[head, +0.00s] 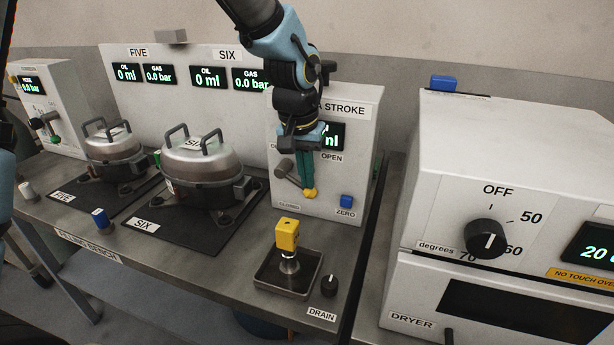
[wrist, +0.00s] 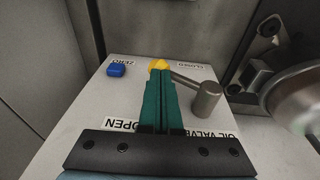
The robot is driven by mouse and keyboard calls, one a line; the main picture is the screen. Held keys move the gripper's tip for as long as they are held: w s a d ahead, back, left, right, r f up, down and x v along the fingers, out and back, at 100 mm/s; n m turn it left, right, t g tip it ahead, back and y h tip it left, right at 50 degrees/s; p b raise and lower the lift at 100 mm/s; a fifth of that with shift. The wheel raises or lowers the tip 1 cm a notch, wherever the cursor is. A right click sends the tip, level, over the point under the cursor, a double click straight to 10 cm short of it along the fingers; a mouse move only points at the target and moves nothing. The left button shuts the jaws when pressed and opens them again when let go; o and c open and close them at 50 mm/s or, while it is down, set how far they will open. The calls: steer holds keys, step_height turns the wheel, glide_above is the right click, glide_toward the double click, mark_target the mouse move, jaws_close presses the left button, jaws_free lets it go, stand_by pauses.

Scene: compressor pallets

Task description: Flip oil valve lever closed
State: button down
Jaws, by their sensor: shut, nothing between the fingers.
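The oil valve lever is a grey bar with a yellow knob on the white panel (head: 358,165). The grey pivot (head: 285,168) also shows in the wrist view (wrist: 207,100). The bar slants down and right from the pivot in the head view, between the OPEN label (head: 332,158) and the CLOSED label (head: 289,207). The yellow knob (head: 310,193) sits at my gripper's (head: 307,187) tips, also in the wrist view (wrist: 158,65). The green fingers are shut and empty. They partly cover the lever, and I cannot tell whether they touch the knob.
A blue ZERO button (head: 346,201) is right of the lever. A silver pot (head: 203,165) stands to the left on the SIX mat. A yellow-topped fitting (head: 287,235) in a drain tray stands in front. The dryer (head: 510,180) is to the right.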

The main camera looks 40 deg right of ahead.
mark_target(307, 192)
steer(key=shift+s+d+f+t+y+b, duration=0.15)
steer(key=shift+f+t+y+b, duration=0.6)
steer(key=shift+b, duration=1.1)
step_height(307, 192, down, 2)
steer(key=t+b, duration=0.1)
steer(key=b, duration=0.1)
steer(key=t+y+b, duration=0.1)
steer(key=t+b, duration=0.1)
steer(key=b, duration=0.1)
steer(key=shift+f+m+y, duration=0.2)
steer(key=shift+m+y, duration=0.05)
steer(key=shift+m, duration=0.05)
steer(key=t+y+b, duration=0.1)
steer(key=b, duration=0.1)
steer(key=w+f+t+b, duration=0.1)
steer(key=t, duration=0.1)
steer(key=shift+w+a+f+y+b, duration=0.1)
steer(key=shift+a+f+y+b, duration=0.05)
steer(key=shift+a+y+b, duration=0.25)
steer(key=shift+w+a, duration=0.1)
steer(key=shift+w, duration=0.05)
steer(key=shift+w+a+f+b, duration=0.2)
steer(key=shift+w+f+b, duration=0.05)
steer(key=shift+b, duration=0.4)
steer(key=shift+w+a+f, duration=0.15)
